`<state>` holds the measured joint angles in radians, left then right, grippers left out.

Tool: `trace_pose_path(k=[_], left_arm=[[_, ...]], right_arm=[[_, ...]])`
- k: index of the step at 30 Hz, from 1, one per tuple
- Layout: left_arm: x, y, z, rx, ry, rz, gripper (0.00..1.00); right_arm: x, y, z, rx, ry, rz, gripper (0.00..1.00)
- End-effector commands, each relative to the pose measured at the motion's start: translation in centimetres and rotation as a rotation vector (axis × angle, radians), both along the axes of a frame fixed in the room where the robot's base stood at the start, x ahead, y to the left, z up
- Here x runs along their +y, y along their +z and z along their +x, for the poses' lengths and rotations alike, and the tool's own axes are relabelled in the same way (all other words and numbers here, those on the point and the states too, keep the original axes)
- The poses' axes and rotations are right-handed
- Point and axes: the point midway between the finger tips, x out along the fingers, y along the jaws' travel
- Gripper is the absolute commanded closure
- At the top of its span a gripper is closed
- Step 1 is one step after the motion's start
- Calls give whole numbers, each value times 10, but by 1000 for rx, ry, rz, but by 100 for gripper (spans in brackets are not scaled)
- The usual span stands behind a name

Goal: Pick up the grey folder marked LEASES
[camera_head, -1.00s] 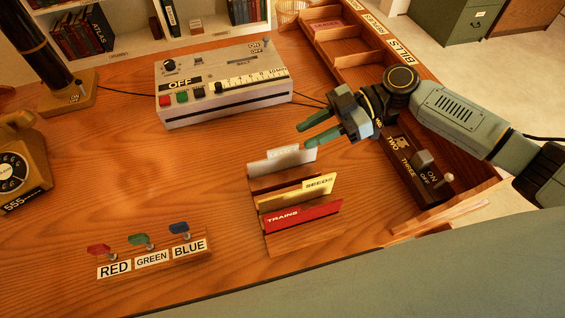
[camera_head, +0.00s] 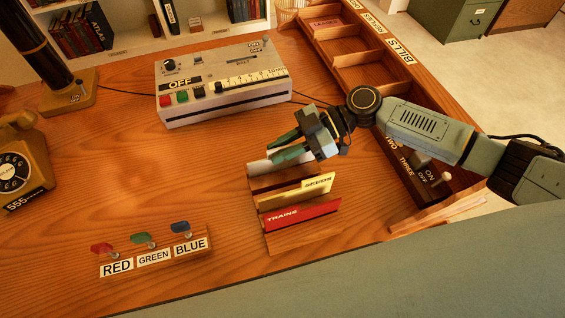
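The grey folder (camera_head: 259,168) stands in the back slot of a wooden rack on the desk. Only its left part shows clearly; my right gripper hides the rest, and its label cannot be read. My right gripper (camera_head: 272,153) is over the folder's top edge, with its two green fingers apart and pointing left. I cannot tell whether the fingers touch the folder. My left gripper is not in view.
The yellow SEEDS folder (camera_head: 295,192) and red TRAINS folder (camera_head: 302,214) stand in front in the same rack. A grey control box (camera_head: 222,88) is behind. A wooden tray (camera_head: 383,80) and switch panel are at right.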

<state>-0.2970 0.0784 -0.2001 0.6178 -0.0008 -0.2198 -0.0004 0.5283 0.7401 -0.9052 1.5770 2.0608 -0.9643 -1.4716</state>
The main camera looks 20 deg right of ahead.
Motion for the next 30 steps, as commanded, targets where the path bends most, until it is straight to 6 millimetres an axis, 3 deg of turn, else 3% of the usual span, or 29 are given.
trace_pose_path(k=[5, 19, 23, 30], left_arm=[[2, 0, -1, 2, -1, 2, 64], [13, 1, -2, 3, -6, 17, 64], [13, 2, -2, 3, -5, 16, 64], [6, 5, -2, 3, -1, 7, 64]], right_arm=[[0, 0, 0, 0, 0, 0, 100], [0, 4, 0, -1, 0, 1, 100], [-1, 22, 0, -6, 2, 0, 100], [-1, 71, 0, -4, 2, 0, 100]])
